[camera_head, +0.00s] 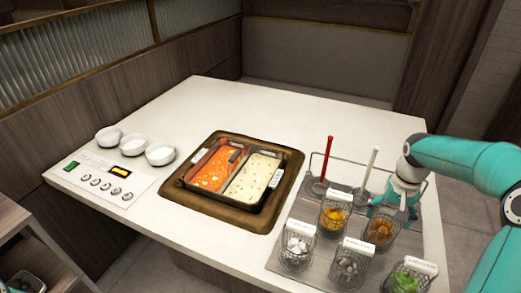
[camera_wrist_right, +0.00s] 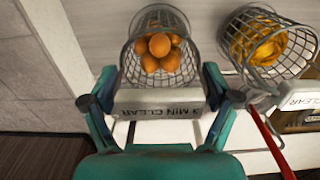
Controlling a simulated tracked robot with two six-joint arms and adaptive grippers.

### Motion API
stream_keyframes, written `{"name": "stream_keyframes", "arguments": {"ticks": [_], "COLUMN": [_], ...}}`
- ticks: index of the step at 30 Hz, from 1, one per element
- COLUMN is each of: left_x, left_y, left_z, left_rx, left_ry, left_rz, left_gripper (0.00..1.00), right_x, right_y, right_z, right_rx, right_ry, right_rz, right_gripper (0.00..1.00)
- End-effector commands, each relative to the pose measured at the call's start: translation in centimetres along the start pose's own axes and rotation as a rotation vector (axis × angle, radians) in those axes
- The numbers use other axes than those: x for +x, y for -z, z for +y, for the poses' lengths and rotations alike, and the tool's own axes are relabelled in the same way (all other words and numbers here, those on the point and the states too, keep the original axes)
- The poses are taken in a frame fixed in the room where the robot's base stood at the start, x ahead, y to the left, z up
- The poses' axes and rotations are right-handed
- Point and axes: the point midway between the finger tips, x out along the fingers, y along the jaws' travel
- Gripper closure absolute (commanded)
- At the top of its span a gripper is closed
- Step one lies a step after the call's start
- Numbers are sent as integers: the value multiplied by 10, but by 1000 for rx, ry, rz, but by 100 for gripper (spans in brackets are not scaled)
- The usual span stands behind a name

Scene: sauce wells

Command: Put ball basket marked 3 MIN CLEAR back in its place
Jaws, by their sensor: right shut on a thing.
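The ball basket (camera_wrist_right: 160,62) is a wire basket with orange balls, and its white tag (camera_wrist_right: 160,104) reads 3 MIN CLEAR in the right wrist view. In the head view the basket (camera_head: 380,233) is at the right side of the grey rack tray (camera_head: 318,268). My right gripper (camera_head: 398,212) is above and behind it; in the wrist view the gripper (camera_wrist_right: 160,100) is shut on the basket at its tagged handle. I cannot tell whether the basket's bottom touches the tray. My left gripper is not in view.
A basket of yellow food (camera_head: 333,217) stands close on the left; others hold white (camera_head: 297,247), grey (camera_head: 349,268) and green (camera_head: 407,281) pieces. Red (camera_head: 327,160) and white (camera_head: 369,168) handles rise behind. A two-part hot pot (camera_head: 250,216) sits left of the rack.

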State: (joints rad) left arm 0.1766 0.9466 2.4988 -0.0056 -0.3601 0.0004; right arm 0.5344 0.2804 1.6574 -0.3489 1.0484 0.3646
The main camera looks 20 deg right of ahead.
Motion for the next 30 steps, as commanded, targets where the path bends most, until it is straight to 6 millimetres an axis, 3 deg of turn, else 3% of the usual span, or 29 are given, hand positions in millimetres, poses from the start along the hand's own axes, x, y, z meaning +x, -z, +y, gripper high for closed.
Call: {"name": "stream_keyframes", "arguments": {"ticks": [27,28,30], "left_x": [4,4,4], "left_y": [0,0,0], "left_z": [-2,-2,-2], "left_rx": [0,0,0], "left_ry": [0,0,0], "left_rz": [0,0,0], "left_gripper": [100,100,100], "right_x": [8,8,8], "right_y": [0,0,0], "right_z": [0,0,0], "right_rx": [0,-1,-1], "right_ry": [0,0,0], "right_rz": [-1,-1,-1], "right_gripper": [55,11,0]}}
